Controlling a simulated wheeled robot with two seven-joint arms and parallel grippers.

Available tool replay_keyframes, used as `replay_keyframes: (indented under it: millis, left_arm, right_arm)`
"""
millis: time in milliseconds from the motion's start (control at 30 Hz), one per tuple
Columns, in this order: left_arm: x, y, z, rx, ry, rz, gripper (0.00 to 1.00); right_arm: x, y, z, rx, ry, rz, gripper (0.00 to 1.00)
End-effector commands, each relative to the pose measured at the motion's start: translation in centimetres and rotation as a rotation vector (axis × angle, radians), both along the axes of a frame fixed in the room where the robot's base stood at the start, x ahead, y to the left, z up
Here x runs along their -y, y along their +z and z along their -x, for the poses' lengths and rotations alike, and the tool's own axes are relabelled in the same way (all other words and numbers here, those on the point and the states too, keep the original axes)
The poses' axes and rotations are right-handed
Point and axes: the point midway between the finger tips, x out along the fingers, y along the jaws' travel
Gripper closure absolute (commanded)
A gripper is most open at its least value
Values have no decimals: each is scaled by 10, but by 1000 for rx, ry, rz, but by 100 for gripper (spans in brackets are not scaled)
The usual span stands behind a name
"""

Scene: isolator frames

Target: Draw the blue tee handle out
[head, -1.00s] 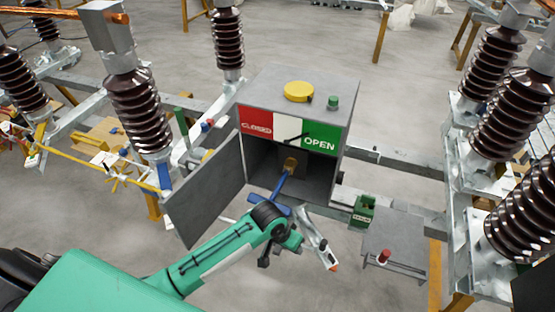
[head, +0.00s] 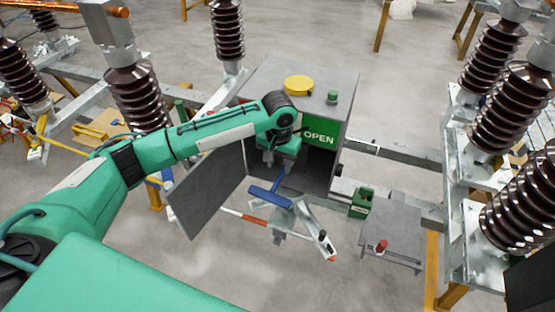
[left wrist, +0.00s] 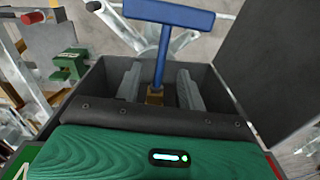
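The blue tee handle (head: 268,196) sticks out of the front of the grey mechanism box (head: 338,98). In the left wrist view its crossbar (left wrist: 168,14) is at the top, and its shaft runs down to a brass socket (left wrist: 155,97) inside the box. My left gripper (left wrist: 160,80) is open, with one grey finger on each side of the shaft and gaps visible between. In the head view the left gripper (head: 276,163) is at the box opening, and my wrist hides the socket. My right gripper is not in view.
The box door (head: 210,190) hangs open at the left of the opening. A green padlock-like block (head: 362,203) and a grey plate with a red knob (head: 382,246) are at the right. A metal linkage (head: 305,225) lies below the handle. Brown insulators (head: 136,95) stand around.

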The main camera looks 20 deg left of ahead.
Motion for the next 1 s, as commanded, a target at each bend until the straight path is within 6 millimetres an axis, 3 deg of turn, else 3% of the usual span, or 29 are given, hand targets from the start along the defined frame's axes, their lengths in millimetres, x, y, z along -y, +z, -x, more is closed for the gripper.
replay_keyframes:
  millis: [167,600,933,1000]
  left_arm:
    - [-6,-4,-4,-6,19,-9,60]
    - [-5,-73,-3,-5,17,-7,60]
    - [-5,-78,-4,-3,16,-7,60]
    - [-5,-78,-4,-3,16,-7,70]
  right_arm:
    - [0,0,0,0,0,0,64]
    - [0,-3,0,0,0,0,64]
    - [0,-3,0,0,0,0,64]
    - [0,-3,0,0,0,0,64]
